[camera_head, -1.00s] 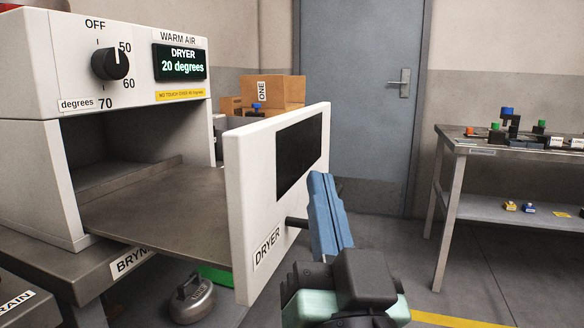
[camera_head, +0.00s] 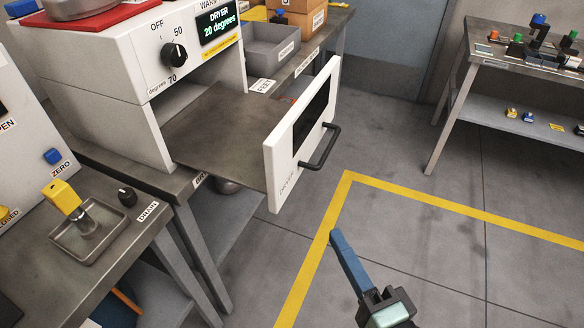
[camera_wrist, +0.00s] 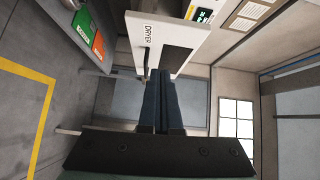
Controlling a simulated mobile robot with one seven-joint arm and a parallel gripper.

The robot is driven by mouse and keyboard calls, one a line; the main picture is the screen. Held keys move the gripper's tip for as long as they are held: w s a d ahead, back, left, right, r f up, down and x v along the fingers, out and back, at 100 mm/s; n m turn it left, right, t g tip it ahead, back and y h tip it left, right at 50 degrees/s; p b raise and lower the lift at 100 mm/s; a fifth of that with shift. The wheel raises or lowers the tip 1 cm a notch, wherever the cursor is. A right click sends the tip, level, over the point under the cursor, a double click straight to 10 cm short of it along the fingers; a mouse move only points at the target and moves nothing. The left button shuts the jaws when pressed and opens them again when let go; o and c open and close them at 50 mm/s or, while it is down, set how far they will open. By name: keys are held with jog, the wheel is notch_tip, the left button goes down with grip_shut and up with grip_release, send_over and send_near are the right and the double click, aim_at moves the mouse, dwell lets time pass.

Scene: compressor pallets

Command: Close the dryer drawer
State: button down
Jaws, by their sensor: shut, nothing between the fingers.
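The dryer (camera_head: 130,60) is a white box on a metal table, with a dial and a display reading 20 degrees. Its drawer is pulled out: a flat dark metal tray (camera_head: 215,125) behind a white front panel (camera_head: 276,160) with a dark window and a black bar handle (camera_head: 322,150). My gripper (camera_head: 338,238) has blue fingers, shut and empty. It is in front of the drawer panel and apart from it, lower right in the head view. In the wrist view the fingers (camera_wrist: 160,80) point toward the white drawer front (camera_wrist: 160,42), which appears sideways.
Yellow floor lines (camera_head: 345,190) mark open floor right of the drawer. A metal bench (camera_head: 530,60) with small coloured parts stands at the right. A grey bin (camera_head: 275,48) sits behind the drawer. A drain tray (camera_head: 85,255) with a yellow-handled valve is at the left.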

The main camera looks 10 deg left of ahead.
jog(key=s, duration=0.1)
jog(key=p, duration=0.1)
send_near(282, 176)
jog(key=w+d, duration=0.2)
jog(key=w, duration=0.1)
jog(key=shift+m, duration=0.3)
jog(key=w+a, duration=0.2)
jog(key=a, duration=0.1)
jog(key=shift+a+f, duration=0.1)
jog(key=shift+a, duration=0.2)
jog(key=shift+w+a+p, duration=0.2)
jog(key=shift+a+p, duration=0.1)
jog(key=shift+a, duration=0.2)
